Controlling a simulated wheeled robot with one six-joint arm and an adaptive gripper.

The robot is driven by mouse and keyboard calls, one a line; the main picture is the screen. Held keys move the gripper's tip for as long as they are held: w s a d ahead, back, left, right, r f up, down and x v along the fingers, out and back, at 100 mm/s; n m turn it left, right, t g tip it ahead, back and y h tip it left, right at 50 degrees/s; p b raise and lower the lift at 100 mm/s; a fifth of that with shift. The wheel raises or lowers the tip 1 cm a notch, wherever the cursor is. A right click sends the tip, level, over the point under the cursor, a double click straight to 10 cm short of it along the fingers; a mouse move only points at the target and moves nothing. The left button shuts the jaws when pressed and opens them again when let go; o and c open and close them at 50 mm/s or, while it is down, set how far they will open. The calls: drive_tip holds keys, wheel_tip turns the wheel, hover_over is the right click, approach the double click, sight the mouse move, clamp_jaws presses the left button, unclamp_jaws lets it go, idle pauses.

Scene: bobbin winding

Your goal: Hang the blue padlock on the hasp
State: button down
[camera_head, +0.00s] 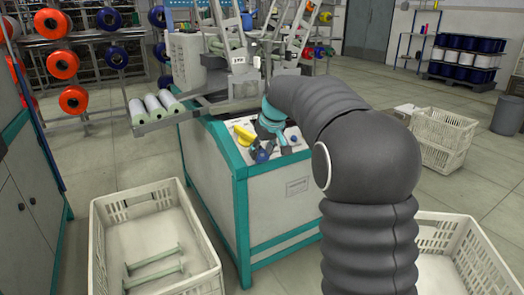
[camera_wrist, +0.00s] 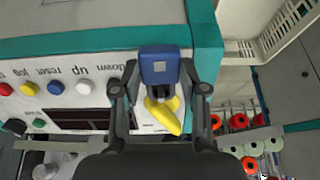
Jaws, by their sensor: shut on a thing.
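The blue padlock (camera_wrist: 160,65) is between the fingertips of my gripper (camera_wrist: 160,76) in the wrist view, and the jaws are shut on it. Its body has a small grey square, and its dark shackle points toward a yellow part (camera_wrist: 166,118). This part looks like the hasp or a switch handle on the panel. I cannot tell whether the shackle touches it. In the head view my gripper (camera_head: 268,138) is over the machine's sloped panel, with the padlock (camera_head: 261,156) at its tip and the yellow part (camera_head: 243,133) just left. My arm hides some of the panel.
The panel has coloured buttons, including a blue button (camera_wrist: 55,87) and a red button (camera_wrist: 6,89). The teal-edged machine (camera_head: 275,205) stands between a white crate (camera_head: 103,225) at left and another crate (camera_head: 495,270) at right. White rolls (camera_head: 155,106) lie on the machine's side tray.

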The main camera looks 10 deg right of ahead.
drive_tip(key=c, duration=0.5)
unclamp_jaws()
drive_tip(key=shift+f, duration=0.1)
drive_tip(key=shift+c, duration=0.2)
drive_tip(key=v, duration=1.2)
